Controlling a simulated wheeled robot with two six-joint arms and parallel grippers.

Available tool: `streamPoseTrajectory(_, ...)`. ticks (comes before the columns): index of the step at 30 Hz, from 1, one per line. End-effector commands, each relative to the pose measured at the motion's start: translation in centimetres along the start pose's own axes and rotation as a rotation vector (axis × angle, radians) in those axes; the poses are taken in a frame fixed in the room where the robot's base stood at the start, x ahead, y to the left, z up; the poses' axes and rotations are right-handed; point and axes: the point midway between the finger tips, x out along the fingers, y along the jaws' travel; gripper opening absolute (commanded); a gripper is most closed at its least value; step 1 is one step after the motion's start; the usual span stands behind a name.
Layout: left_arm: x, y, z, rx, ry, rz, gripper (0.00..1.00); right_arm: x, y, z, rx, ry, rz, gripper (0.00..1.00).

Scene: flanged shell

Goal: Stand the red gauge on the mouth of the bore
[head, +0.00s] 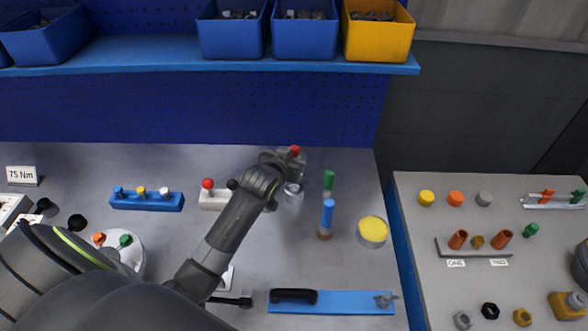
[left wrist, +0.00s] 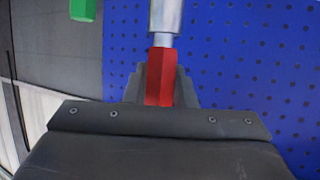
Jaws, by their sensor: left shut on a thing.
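My left gripper (head: 292,165) is shut on the red gauge (head: 295,150), whose red end shows above the jaws. In the left wrist view the gauge's red grip (left wrist: 161,77) sits between the fingers, with a silver shank running out of the top of the picture. In the head view a silvery round piece (head: 293,194) shows just below the gripper. I cannot tell whether it is the gauge's end or a separate part. The bore's mouth cannot be made out, nor whether the gauge touches anything. My right gripper is not in view.
A green-handled gauge (head: 328,180) and a blue-handled one (head: 327,213) stand close right of the gripper. A yellow-topped round part (head: 372,231) is further right. A white block (head: 213,200) with a red knob is left. A blue bar (head: 345,302) lies in front.

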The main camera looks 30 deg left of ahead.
Motion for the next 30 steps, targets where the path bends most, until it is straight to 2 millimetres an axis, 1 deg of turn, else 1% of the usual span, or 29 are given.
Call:
streamPoseTrajectory(4, 0.5, 0.0, 1.2, 0.001, 0.0, 0.0, 0.0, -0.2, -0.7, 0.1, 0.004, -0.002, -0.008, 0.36)
streamPoseTrajectory(9, 1.4, 0.0, 3.3, 0.001, 0.0, 0.0, 0.0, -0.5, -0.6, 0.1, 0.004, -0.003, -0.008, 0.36)
streamPoseTrajectory(11, 1.6, 0.0, 3.8, 0.001, 0.002, 0.001, 0.0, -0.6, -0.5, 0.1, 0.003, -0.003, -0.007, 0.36)
streamPoseTrajectory(20, 1.7, 0.0, 4.0, 0.002, 0.004, 0.001, 0.0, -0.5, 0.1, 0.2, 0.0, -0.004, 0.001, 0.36)
streamPoseTrajectory(24, 1.9, 0.0, 4.4, 0.002, 0.004, 0.001, 0.0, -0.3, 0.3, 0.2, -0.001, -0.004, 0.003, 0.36)
streamPoseTrajectory(25, 1.9, 0.0, 4.5, 0.002, 0.001, 0.0, 0.26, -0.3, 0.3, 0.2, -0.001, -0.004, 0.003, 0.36)
streamPoseTrajectory(29, 1.8, 0.0, 4.4, 0.002, 0.001, 0.0, 0.43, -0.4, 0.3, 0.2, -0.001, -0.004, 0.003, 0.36)
streamPoseTrajectory(30, 1.8, 0.0, 4.4, 0.002, 0.001, 0.0, 0.45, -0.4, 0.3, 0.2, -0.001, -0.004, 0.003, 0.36)
